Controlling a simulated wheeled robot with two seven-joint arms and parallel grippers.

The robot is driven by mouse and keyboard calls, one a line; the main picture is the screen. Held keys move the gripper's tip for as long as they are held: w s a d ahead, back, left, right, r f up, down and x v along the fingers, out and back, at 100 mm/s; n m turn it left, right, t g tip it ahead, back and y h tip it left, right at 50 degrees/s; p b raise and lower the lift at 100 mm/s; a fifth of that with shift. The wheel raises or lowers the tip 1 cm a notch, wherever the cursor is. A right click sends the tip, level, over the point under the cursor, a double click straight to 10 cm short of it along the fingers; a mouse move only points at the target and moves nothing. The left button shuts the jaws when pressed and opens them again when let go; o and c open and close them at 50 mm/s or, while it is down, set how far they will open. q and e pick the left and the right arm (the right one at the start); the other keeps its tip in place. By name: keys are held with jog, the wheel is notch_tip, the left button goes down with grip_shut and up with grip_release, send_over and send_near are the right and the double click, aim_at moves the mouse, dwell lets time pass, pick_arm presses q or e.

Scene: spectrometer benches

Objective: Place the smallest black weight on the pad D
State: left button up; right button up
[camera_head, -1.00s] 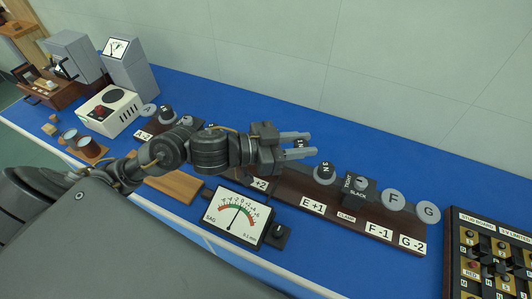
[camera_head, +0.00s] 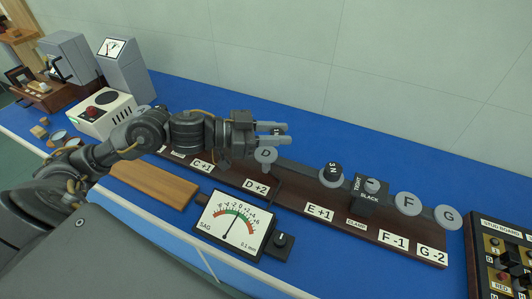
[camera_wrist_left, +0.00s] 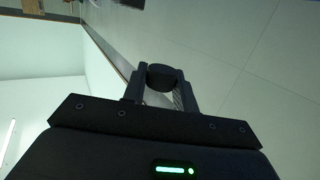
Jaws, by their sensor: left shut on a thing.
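My left gripper (camera_head: 272,133) reaches in from the left, with its fingers pointing right. It is shut on a small black weight (camera_wrist_left: 162,76), which shows as a dark round piece between the fingertips in the left wrist view. In the head view the fingers mostly hide the weight. Pad D (camera_head: 264,156) is a round grey disc showing just below the fingers, behind the label D +2. The weight appears above and slightly right of the pad. My right gripper is not in view.
A clamp knob block (camera_head: 371,193), pad F (camera_head: 408,203) and pad G (camera_head: 447,217) follow to the right. The SAG meter (camera_head: 231,221) stands in front. A stud board (camera_head: 500,250) is at far right.

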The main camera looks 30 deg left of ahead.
pick_arm(q)
send_over(266, 153)
jog(key=f, duration=0.4)
jog(key=shift+s+d+f, duration=0.15)
jog(key=shift+d, duration=0.15)
jog(key=f, duration=0.3)
jog(key=shift+a+f, duration=0.1)
jog(key=shift+a, duration=0.2)
jog(key=shift+f, duration=0.25)
jog(key=shift+f, duration=0.1)
jog(key=o, duration=1)
